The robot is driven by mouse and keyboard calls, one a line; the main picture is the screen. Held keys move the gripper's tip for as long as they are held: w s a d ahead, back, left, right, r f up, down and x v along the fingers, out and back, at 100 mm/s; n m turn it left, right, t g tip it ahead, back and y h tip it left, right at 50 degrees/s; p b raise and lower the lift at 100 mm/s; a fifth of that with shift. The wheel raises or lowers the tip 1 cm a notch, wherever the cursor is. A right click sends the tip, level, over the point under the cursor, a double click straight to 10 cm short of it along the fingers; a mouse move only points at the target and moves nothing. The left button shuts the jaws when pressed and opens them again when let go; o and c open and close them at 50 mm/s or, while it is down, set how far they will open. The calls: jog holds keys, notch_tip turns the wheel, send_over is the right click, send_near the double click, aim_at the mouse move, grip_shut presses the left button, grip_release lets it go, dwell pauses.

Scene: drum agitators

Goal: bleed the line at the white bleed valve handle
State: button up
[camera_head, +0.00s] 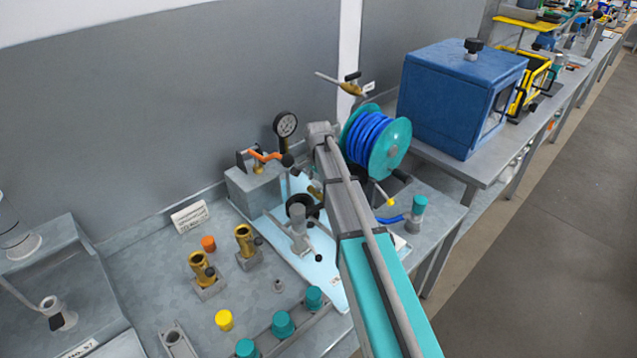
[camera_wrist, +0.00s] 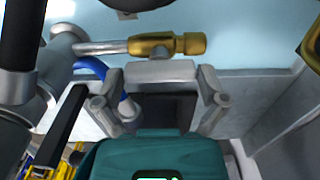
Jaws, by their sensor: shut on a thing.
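My gripper (camera_wrist: 160,88) shows in the wrist view, its two grey fingers set apart over a teal body. A pale grey-white bar, which looks like the white bleed valve handle (camera_wrist: 160,71), spans between the fingertips, and the gripper is shut on it. Just beyond it, a brass fitting (camera_wrist: 166,45) sits on a silver pipe (camera_wrist: 100,47). In the head view my arm covers the gripper and the handle. A small part of a brass fitting (camera_head: 315,191) shows beside the arm there, over the light blue mat (camera_head: 325,276).
A pressure gauge (camera_head: 286,124) and an orange-handled valve (camera_head: 265,156) stand left of my arm. A blue hose reel (camera_head: 388,150) stands close on its right. Brass cylinders (camera_head: 202,268) and teal knobs (camera_head: 283,324) occupy the bench front. A blue box (camera_head: 445,100) sits farther right.

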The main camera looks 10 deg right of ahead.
dwell(0.3)
jog(key=o, duration=0.8)
jog(key=shift+m, duration=0.4)
